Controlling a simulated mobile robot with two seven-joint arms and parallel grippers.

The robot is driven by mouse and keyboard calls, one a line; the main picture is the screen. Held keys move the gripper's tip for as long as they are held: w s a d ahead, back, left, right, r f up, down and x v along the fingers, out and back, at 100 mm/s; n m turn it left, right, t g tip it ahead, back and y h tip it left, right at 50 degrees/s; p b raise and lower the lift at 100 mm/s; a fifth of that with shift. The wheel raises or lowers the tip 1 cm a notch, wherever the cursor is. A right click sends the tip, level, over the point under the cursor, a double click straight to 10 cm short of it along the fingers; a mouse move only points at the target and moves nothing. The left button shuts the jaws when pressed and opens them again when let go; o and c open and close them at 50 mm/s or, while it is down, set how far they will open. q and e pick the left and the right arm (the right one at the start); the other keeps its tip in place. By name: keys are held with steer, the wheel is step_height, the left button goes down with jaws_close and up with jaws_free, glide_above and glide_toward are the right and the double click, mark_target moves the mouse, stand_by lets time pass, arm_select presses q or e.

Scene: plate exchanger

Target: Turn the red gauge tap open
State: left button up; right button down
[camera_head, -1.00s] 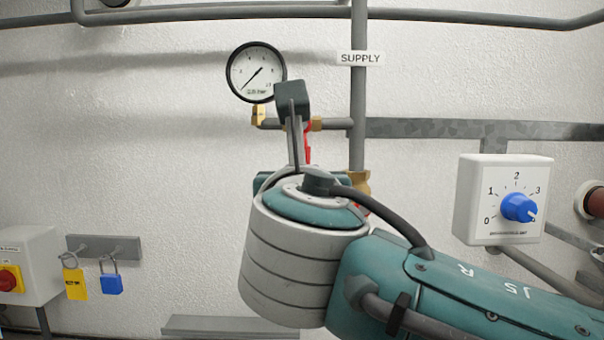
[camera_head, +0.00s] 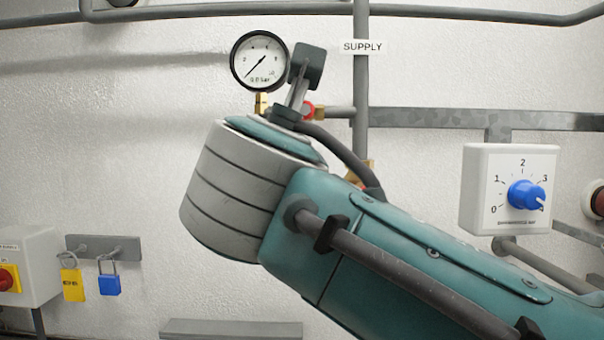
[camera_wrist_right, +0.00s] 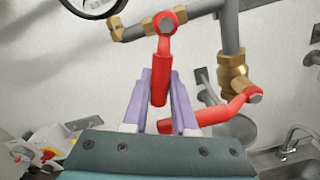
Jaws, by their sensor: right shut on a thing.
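The red gauge tap (camera_wrist_right: 160,82) sits on the thin pipe beside the gauge. In the right wrist view its lever lies between the two fingers of my right gripper (camera_wrist_right: 162,100), which is shut on it. In the head view only a small red part of the tap (camera_head: 309,109) shows, and my wrist hides the lever and fingers. The round white gauge (camera_head: 259,60) hangs left of my wrist, its needle pointing to the lower left. My left gripper is in no view.
A second red lever (camera_wrist_right: 220,111) on a brass valve (camera_wrist_right: 233,75) sits close to the right of my fingers. The SUPPLY pipe (camera_head: 361,80) runs upright nearby. A dial box (camera_head: 480,185) with a blue knob is on the right. Padlocks (camera_head: 109,284) hang at lower left.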

steer(key=shift+a+r+m+b, duration=0.3)
steer(key=shift+a+m+b, duration=0.25)
steer(key=shift+m, duration=0.55)
steer(key=c, duration=0.7)
jaws_free()
steer(key=shift+s+r, duration=0.1)
steer(key=shift+s, duration=0.1)
steer(key=s+p, duration=0.5)
steer(key=s, duration=0.4)
steer(key=shift+s, duration=0.3)
